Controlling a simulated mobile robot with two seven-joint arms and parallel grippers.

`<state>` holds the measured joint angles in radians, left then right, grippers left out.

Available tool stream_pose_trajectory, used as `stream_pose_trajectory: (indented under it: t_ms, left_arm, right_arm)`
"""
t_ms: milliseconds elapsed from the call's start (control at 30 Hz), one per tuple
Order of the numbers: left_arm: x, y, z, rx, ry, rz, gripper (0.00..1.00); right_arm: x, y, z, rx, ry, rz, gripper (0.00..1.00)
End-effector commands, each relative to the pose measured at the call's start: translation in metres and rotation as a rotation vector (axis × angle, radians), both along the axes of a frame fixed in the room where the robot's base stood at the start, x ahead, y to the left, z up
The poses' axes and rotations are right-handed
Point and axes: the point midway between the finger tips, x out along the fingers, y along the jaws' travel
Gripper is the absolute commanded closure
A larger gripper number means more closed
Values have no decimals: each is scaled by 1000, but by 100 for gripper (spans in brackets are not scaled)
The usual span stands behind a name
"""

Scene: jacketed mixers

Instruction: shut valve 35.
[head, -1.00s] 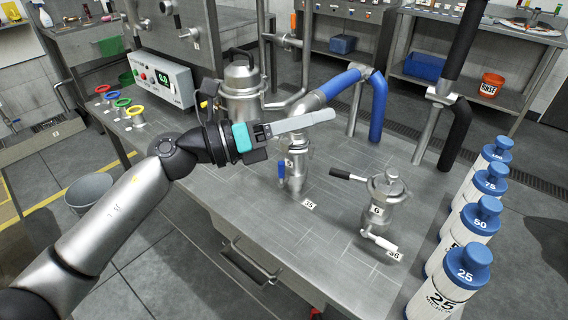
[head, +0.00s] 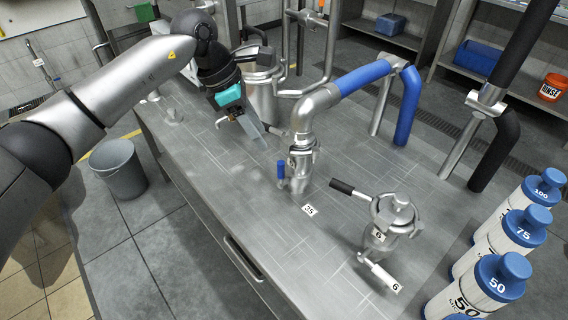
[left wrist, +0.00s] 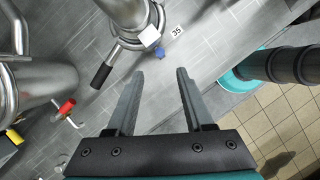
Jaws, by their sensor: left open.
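Valve 35 is at the foot of the steel vessel (head: 304,165) under the blue-wrapped pipe. Its blue handle (head: 281,170) stands upright beside the vessel, and the "35" tag (head: 308,209) lies on the table in front. In the left wrist view the blue handle (left wrist: 160,53) shows end-on, near the "35" tag (left wrist: 177,31). My left gripper (head: 259,137) points down, above and left of the handle, apart from it. In the left wrist view the gripper (left wrist: 160,74) is open and empty, with the handle beyond the gap between its fingertips. My right gripper is out of view.
A vessel tagged "6" (head: 391,219), with a black lever, stands to the right. Blue-capped bottles (head: 500,274) line the right side. A black handle (left wrist: 103,75) and a red handle (left wrist: 67,107) show in the left wrist view. The front of the table is clear.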

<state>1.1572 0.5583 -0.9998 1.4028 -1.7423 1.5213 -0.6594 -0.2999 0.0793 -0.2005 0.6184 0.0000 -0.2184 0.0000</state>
Motion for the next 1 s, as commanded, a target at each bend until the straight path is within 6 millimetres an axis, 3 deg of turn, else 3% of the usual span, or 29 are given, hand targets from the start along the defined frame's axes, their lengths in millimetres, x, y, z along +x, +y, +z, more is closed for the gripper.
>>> stream_pose_trajectory:
  t_ms: [300,500,700,1000]
  left_arm:
    - [4,-28,-67,-2,5,-1,48]
    - [7,-40,-97,-4,3,0,48]
    - [9,-45,-109,-4,0,1,48]
    - [9,-46,-110,-3,0,1,49]
  right_arm:
    - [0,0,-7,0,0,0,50]
    - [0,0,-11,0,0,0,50]
    - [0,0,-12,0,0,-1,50]
    - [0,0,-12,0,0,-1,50]
